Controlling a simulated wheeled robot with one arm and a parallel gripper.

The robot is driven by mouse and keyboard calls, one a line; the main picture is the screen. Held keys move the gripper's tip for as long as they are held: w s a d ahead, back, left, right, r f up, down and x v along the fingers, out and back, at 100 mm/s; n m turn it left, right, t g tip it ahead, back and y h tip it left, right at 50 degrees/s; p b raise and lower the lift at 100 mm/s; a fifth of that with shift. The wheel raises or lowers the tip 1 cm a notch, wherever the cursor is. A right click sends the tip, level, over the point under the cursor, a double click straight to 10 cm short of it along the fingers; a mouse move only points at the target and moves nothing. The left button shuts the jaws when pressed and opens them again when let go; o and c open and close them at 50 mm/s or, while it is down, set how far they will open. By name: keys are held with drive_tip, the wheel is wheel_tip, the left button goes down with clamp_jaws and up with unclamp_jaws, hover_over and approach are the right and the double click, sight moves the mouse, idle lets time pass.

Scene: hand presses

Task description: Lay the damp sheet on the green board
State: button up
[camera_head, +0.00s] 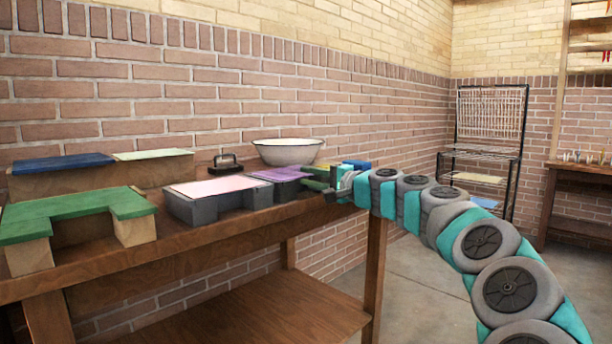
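The green board (75,212) is a notched green slab on wooden blocks at the front left of the bench. Its top looks bare. A pink sheet (218,184) lies flat on a grey block in the middle of the bench. A pale green sheet (152,154) lies at the back left, on a wooden block beside a blue top. I cannot tell from looks which sheet is damp. My gripper (322,179) is over the right end of the bench, beside the purple board, well right of the green board. Its fingers are small and partly merge with things behind; no sheet shows in it.
A purple board (280,173) sits right of the pink sheet. A white basin (287,151) and a dark iron-like weight (226,163) stand behind. The brick wall closes off the back. A wire rack (490,145) stands at the far right. The lower shelf (260,310) is clear.

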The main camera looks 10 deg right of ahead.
drive_tip(key=shift+w+a, duration=0.25)
drive_tip(key=shift+c, duration=1.1)
clamp_jaws()
drive_tip(key=shift+r, duration=0.1)
wheel_tip(320, 180, up, 3)
drive_tip(key=shift+p, duration=1.2)
